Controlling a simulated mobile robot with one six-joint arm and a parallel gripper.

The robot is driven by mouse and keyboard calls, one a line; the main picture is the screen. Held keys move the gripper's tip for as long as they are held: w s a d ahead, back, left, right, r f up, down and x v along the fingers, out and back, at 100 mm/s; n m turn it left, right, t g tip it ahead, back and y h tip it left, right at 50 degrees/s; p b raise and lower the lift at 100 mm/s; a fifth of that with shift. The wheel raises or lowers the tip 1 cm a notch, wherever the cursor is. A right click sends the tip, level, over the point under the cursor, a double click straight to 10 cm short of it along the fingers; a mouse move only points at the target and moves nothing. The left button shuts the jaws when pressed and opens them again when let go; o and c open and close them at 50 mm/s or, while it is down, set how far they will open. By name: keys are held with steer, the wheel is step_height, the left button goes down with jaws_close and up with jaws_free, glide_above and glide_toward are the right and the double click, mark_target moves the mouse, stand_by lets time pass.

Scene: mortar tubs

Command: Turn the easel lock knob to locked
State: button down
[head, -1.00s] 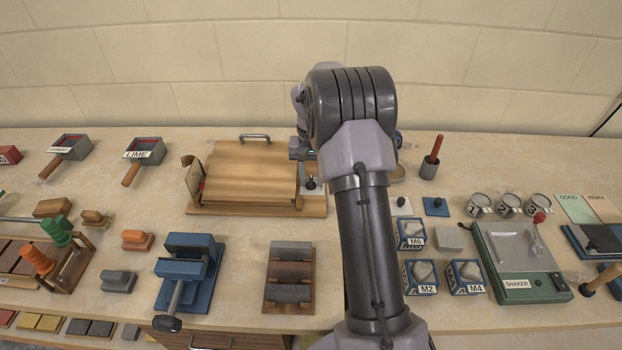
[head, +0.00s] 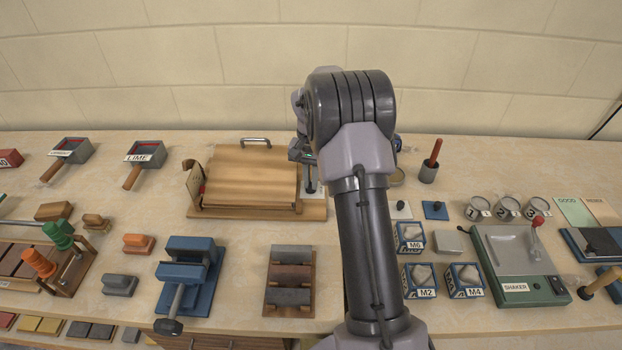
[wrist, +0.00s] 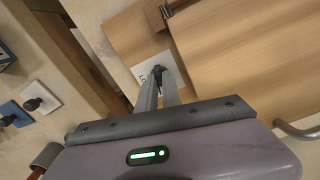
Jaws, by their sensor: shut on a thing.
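The wooden easel (head: 252,178) stands at the back of the bench, left of my arm, with a sloped board on a wooden base. Its dark lock knob (wrist: 158,71) sits on a small white plate (wrist: 152,79) at the base's right end; that plate also shows in the head view (head: 311,189). My gripper (wrist: 161,82) is shut on the knob in the wrist view. The fingers hide much of the knob, and the plate's marking is only partly visible, so I cannot read which setting it is at. In the head view my arm hides most of the gripper.
A metal handle (head: 255,141) rises behind the easel. A grey cup with a red-handled tool (head: 431,166) stands to the right of my arm. Small white and blue bases with dark knobs (head: 435,209) are nearer the front.

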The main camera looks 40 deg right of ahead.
steer(key=m, duration=0.4)
steer(key=shift+m+p, duration=0.3)
steer(key=m, duration=0.3)
steer(key=shift+m, duration=0.4)
steer(key=m, duration=0.3)
steer(key=shift+m+b, duration=0.4)
steer(key=shift+m, duration=1.5)
steer(key=c, duration=1.5)
jaws_free()
step_height(320, 180, up, 18)
steer(key=p, duration=0.6)
steer(key=shift+f+p, duration=0.25)
steer(key=shift+p, duration=0.05)
